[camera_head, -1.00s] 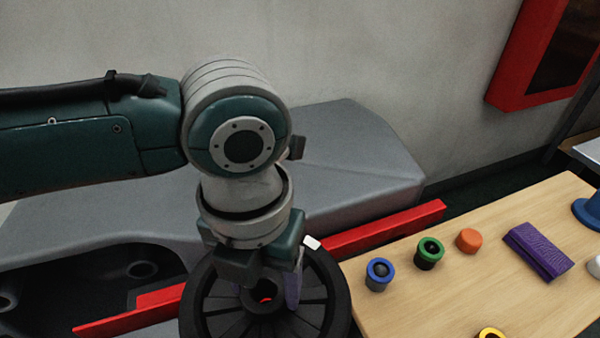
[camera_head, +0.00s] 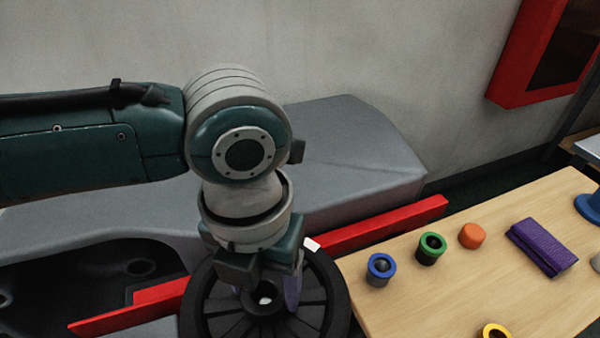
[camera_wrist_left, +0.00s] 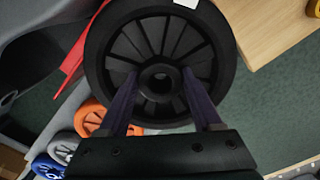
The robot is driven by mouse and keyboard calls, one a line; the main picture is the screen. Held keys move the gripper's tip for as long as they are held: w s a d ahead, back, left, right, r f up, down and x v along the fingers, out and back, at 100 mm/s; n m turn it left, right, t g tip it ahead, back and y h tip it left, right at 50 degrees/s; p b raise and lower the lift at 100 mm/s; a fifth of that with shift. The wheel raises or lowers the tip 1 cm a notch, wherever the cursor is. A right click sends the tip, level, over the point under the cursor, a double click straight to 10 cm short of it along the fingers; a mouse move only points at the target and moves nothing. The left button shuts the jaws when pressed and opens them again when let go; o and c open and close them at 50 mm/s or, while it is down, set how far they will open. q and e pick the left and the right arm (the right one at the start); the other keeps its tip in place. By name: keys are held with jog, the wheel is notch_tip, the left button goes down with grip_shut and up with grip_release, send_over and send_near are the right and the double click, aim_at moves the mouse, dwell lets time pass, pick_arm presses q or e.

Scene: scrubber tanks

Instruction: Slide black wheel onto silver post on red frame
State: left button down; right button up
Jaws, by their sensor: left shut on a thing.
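The black wheel (camera_head: 338,290) lies roughly flat over the red frame (camera_head: 385,224), at the bottom of the head view. It also fills the upper middle of the left wrist view (camera_wrist_left: 222,50). My left gripper (camera_head: 266,291) points down and is shut on the wheel's hub, a finger on each side of the hole. Both fingers also show in the wrist view (camera_wrist_left: 160,78). A pale spot shows inside the hub hole in the head view, possibly the top of the silver post. The rest of the post is hidden. I cannot tell whether the wheel is around it.
A grey moulded body (camera_head: 350,150) lies behind. Orange (camera_wrist_left: 90,118) and other coloured wheels show below left in the wrist view.

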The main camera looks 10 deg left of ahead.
aim_at(267, 299)
pick_arm(q)
jog(key=shift+f+b, duration=1.1)
jog(key=shift+f, duration=0.45)
dwell(1.3)
jog(key=shift+f, duration=0.75)
dwell(2.4)
jog(key=shift+c, duration=1.4)
grip_release()
jog(key=shift+w, duration=0.1)
jog(key=shift+o, duration=1.4)
jog(key=shift+r, duration=0.1)
jog(key=shift+r+p, duration=1.45)
jog(key=shift+p, duration=0.05)
